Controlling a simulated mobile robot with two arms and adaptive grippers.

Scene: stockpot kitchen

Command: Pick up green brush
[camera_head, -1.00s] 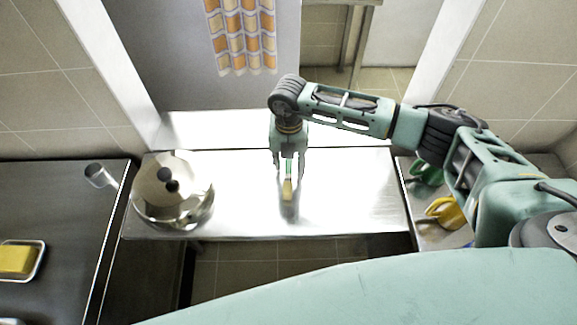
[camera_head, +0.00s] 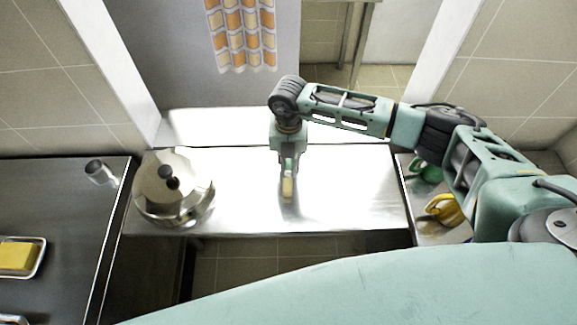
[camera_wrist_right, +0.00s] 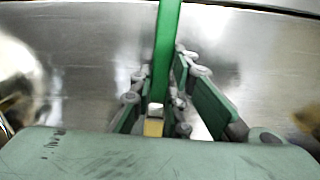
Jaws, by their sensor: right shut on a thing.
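The green brush shows in the head view as pale yellow bristles (camera_head: 287,187) just below my right gripper (camera_head: 289,172), over the steel table (camera_head: 350,190). In the right wrist view its green handle (camera_wrist_right: 167,45) runs up between the fingers, with a bit of yellow (camera_wrist_right: 153,127) lower down. My right gripper, also in the wrist view (camera_wrist_right: 163,85), is shut on the brush's handle. I cannot tell whether the bristles touch the table. My left gripper is not in view.
A steel pot with a lid (camera_head: 165,185) stands at the table's left end. On the left counter are a metal cup (camera_head: 100,173) and a yellow block in a tray (camera_head: 18,257). A yellow item (camera_head: 444,209) and a green item (camera_head: 425,170) sit at right. The table's middle is clear.

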